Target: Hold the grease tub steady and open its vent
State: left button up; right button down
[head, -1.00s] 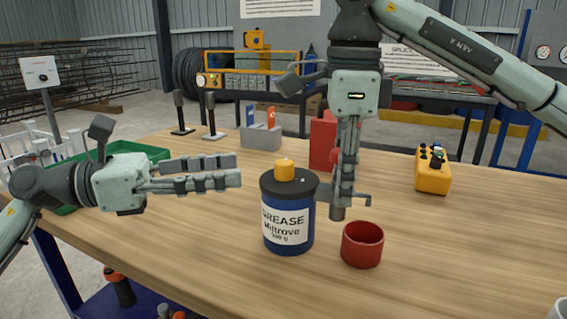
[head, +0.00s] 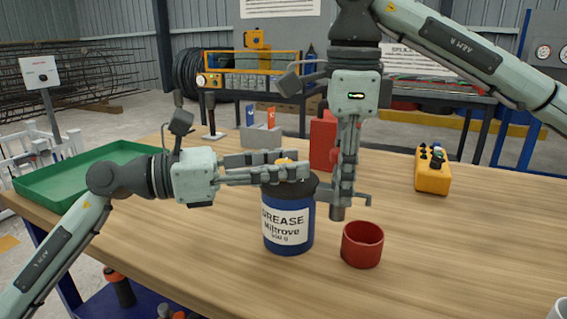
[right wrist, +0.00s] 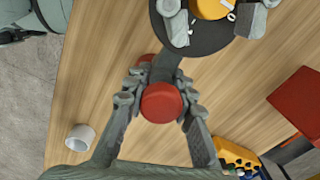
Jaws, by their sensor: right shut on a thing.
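The blue grease tub (head: 288,225) stands upright on the table with its dark lid and white label. Its yellow vent cap (right wrist: 210,8) is on top of the lid. My left gripper (head: 296,167) is level just above the lid. Its open fingers stand on either side of the cap and partly hide it in the head view. My right gripper (head: 344,185) points down at the tub's right side. In the right wrist view it is shut on a grey handle with a red round end (right wrist: 161,103). A grey bar (right wrist: 165,65) runs from it toward the tub.
A red cup (head: 362,245) stands close to the tub at front right. A yellow control box (head: 433,172) is to the right, a red container (head: 323,142) behind. A green tray (head: 60,190) lies at left. The table's right part is mostly clear.

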pick_arm(q)
grip_shut()
